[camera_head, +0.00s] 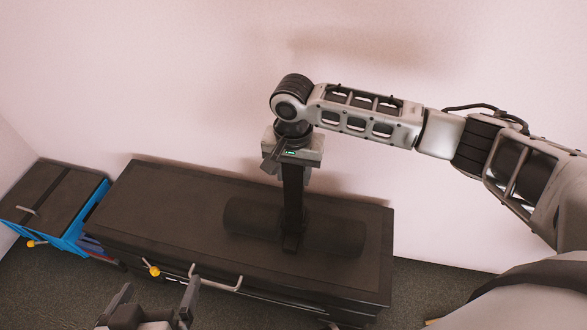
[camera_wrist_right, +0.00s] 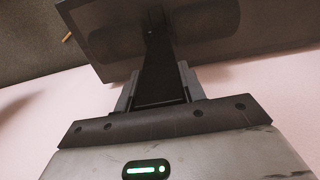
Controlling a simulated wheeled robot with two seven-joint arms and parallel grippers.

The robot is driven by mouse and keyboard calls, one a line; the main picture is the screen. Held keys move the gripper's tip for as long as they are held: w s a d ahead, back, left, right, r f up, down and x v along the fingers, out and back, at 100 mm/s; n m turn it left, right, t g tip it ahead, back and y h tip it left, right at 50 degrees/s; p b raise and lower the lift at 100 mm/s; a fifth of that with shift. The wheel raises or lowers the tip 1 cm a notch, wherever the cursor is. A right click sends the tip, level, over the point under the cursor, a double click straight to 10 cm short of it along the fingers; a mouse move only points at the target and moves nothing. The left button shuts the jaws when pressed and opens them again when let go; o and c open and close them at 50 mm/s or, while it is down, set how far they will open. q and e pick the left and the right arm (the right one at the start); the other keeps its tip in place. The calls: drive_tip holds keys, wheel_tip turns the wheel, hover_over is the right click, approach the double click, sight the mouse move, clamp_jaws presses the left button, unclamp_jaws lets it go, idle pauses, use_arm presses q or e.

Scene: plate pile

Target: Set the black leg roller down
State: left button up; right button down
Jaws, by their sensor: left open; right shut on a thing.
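The black leg roller (camera_head: 335,235) is a dark cylinder with an upright flat stem. It lies lengthwise over the right half of the dark bench top (camera_head: 165,205); I cannot tell whether it touches the surface. My right gripper (camera_head: 291,167) points down above it, shut on the top of the stem. In the right wrist view, the fingers (camera_wrist_right: 158,85) flank the stem, and the roller (camera_wrist_right: 205,18) shows at the top, partly hidden behind the stem. My left gripper (camera_head: 158,290) is open and empty at the bottom left, in front of the bench.
A blue-sided box with a dark top (camera_head: 55,195) stands left of the bench. A grey handle (camera_head: 215,283) and a yellow knob (camera_head: 154,271) stick out at the bench's front. A pale wall rises behind. The left half of the bench top is clear.

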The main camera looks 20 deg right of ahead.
drive_tip(key=shift+w+a+r, duration=0.1)
drive_tip(key=shift+w+r, duration=0.05)
drive_tip(key=shift+r, duration=0.1)
drive_tip(key=c, duration=1.1)
unclamp_jaws()
drive_tip(key=shift+f, duration=0.35)
drive_tip(key=shift+c, duration=0.2)
drive_tip(key=o, duration=0.3)
drive_tip(key=shift+s, duration=0.2)
drive_tip(key=shift+r, duration=0.1)
wheel_tip(320, 180, up, 12)
drive_tip(key=shift+f+p, duration=0.15)
drive_tip(key=shift+p, duration=1.1)
drive_tip(key=s+a+f+n+t+y, duration=0.4)
drive_tip(key=s+a+f+n+y, duration=0.25)
drive_tip(key=a+f, duration=0.5)
drive_tip(key=s+d+r+n+t+h, duration=0.1)
drive_tip(key=s+d+n+t+h, duration=0.1)
drive_tip(key=s+d+t, duration=0.5)
drive_tip(key=shift+s+d, duration=0.9)
drive_tip(key=shift+s, duration=0.1)
